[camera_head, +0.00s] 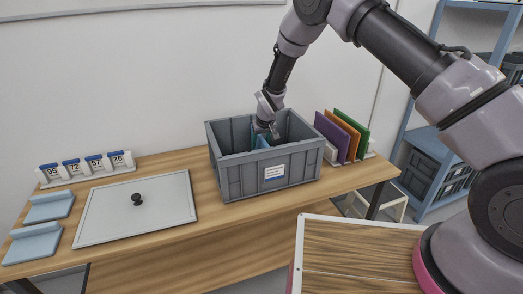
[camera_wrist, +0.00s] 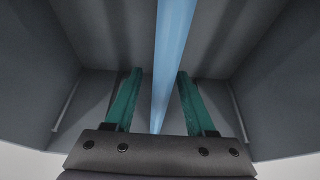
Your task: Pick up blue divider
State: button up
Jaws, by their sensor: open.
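The blue divider (camera_wrist: 173,55) stands on edge inside the grey crate (camera_head: 232,172), seen in the wrist view as a light blue strip. In the head view only a small part of the blue divider (camera_head: 261,141) shows, below my gripper. My gripper (camera_wrist: 157,95) is open inside the crate, with one green finger on each side of the divider and gaps between. In the head view my gripper (camera_head: 268,132) reaches down into the crate and its fingertips are hidden.
A purple panel (camera_head: 332,135), an orange panel (camera_head: 347,130) and a green panel (camera_head: 354,127) stand in a rack right of the crate. A grey lid (camera_head: 160,212), blue trays (camera_head: 48,207) and numbered tags (camera_head: 85,166) lie to its left. Crate walls surround my gripper.

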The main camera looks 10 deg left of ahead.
grip_shut()
jog(key=shift+r, duration=0.2)
notch_tip(320, 180, up, 28)
jog(key=shift+f, duration=0.15)
dwell(0.5)
